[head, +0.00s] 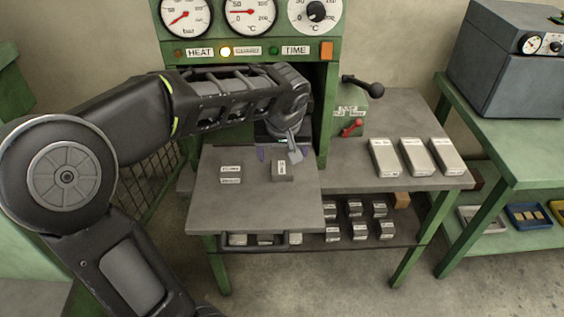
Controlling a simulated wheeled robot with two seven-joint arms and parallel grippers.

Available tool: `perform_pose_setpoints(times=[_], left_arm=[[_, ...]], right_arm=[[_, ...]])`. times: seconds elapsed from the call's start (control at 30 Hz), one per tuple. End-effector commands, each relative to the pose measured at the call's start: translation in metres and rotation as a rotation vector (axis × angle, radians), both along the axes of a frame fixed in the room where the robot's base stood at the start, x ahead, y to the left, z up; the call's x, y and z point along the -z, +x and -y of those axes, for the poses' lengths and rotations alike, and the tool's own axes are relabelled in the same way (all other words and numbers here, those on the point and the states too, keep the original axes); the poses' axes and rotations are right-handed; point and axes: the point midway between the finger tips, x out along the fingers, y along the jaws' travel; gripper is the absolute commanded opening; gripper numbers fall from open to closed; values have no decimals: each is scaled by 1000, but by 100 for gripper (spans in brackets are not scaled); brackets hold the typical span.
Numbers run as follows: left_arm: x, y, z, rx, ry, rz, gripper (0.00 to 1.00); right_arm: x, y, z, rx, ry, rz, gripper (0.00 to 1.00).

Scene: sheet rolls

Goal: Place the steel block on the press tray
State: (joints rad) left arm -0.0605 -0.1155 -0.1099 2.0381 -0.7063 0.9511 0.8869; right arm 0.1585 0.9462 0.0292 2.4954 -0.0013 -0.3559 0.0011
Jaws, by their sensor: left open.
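The press tray (254,208) is a flat grey plate standing out in front of the green press. Two small grey labelled blocks are on it: one at its left (231,174) and one at its right (283,171). The labels are too small to read, so I cannot tell which is the steel block. My left arm reaches across from the left, and my left gripper (290,151) points down at the tray's back edge, just behind and above the right block. It is open; I see nothing held in it. The wrist hides part of the press opening. My right gripper is out of view.
Three long pale labelled blocks (415,157) lie on the bench right of the press. Several smaller blocks (355,208) sit on the shelf below. A black-knobbed lever (362,87) and a red handle (352,127) stick out beside the press. The tray's front is clear.

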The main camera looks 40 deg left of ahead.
Motion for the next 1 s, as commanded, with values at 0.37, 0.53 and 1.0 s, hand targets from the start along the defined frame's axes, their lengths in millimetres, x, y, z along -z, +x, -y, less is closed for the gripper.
perform_pose_setpoints(times=[0.37, 0.53, 1.0], left_arm=[[-38, -13, 10, 2, 0, -1, 72], [-38, -13, 10, 1, 1, -2, 72], [-38, -13, 10, 1, 1, -2, 72]], right_arm=[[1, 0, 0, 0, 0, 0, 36], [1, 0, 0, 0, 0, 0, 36], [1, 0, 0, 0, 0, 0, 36]])
